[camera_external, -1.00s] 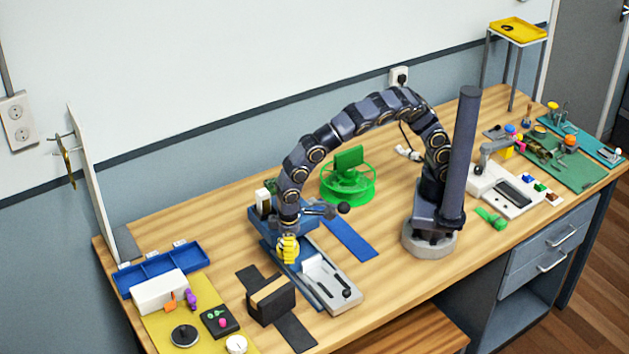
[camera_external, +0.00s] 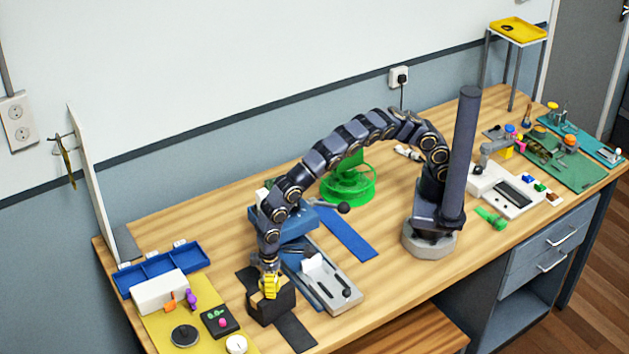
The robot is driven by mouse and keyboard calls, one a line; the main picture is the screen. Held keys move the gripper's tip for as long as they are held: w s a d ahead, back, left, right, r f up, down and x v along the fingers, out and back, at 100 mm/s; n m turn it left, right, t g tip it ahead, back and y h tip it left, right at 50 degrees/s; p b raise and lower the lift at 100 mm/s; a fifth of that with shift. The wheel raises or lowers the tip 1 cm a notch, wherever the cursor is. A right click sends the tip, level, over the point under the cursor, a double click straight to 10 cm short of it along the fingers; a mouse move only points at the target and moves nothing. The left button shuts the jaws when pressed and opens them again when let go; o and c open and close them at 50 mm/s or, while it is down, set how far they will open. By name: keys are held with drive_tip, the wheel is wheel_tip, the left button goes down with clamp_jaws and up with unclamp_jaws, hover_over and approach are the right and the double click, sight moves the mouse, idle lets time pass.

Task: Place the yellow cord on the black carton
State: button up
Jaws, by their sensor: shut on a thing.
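My gripper (camera_external: 269,277) points down at the end of my arm, over the black carton. It is shut on the yellow cord (camera_external: 271,288), which shows as a small ribbed yellow bundle at the fingertips. The black carton (camera_external: 268,312) stands on the wooden table at the front, left of the grey tray. The cord is at the height of the carton's top and overlaps it in the picture; I cannot tell whether they touch. The gripper and cord hide much of the carton's top.
A black strip (camera_external: 296,333) lies under the carton. A grey tray (camera_external: 331,283) stands to its right, a blue vise-like block (camera_external: 291,226) behind. A yellow mat (camera_external: 165,335) with small items and a blue bin (camera_external: 162,268) lie left. An olive-yellow strap (camera_external: 67,167) hangs on the upright panel.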

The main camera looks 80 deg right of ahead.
drive_tip(key=o, duration=1.1)
drive_tip(key=shift+o, duration=0.2)
wheel_tip(320, 180, up, 11)
drive_tip(key=shift+w+f, duration=0.1)
drive_tip(key=shift+f, duration=0.1)
drive_tip(key=shift+r, duration=0.75)
